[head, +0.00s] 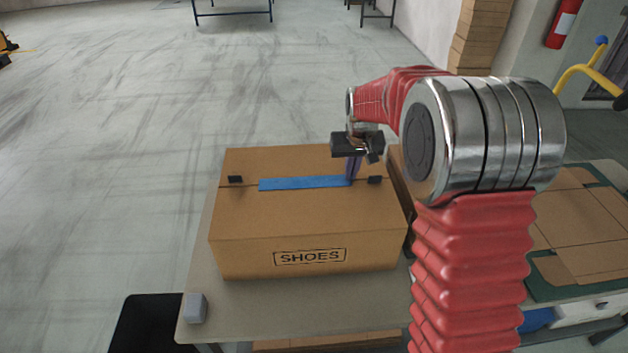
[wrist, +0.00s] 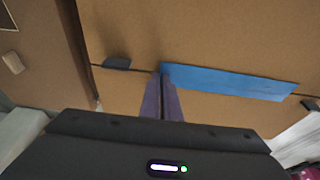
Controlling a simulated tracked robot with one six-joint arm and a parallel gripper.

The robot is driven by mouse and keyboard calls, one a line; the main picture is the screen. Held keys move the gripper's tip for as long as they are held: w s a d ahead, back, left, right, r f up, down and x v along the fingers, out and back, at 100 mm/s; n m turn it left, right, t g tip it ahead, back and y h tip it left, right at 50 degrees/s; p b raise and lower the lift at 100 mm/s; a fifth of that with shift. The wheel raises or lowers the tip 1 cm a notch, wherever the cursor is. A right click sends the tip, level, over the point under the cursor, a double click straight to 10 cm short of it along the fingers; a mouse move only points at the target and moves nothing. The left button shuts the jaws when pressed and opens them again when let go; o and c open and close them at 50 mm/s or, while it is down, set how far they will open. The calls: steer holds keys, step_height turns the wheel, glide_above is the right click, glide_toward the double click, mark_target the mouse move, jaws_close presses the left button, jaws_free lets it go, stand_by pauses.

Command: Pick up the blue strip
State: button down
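The blue strip (head: 303,183) lies flat along the top seam of a closed brown shoe box (head: 310,228) marked SHOES. In the wrist view the strip (wrist: 230,82) runs to the right from my fingertips. My gripper (head: 351,178) points down at the strip's right end as the head view shows it. In the wrist view its purple fingers (wrist: 161,76) are close together, with only a thin dark line between them. They appear shut on the end of the strip. The exact contact is partly hidden by the fingers.
Small black tabs (head: 235,179) (head: 374,180) sit on the lid on either side of the strip. The box stands on a table (head: 260,303) with a small grey block (head: 195,307) at its front left. Flat cardboard (head: 575,225) lies to the right, beyond my arm.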

steer(key=shift+r, duration=0.1)
step_height(320, 180, up, 10)
stand_by(0.5)
steer(key=shift+f, duration=0.2)
stand_by(0.3)
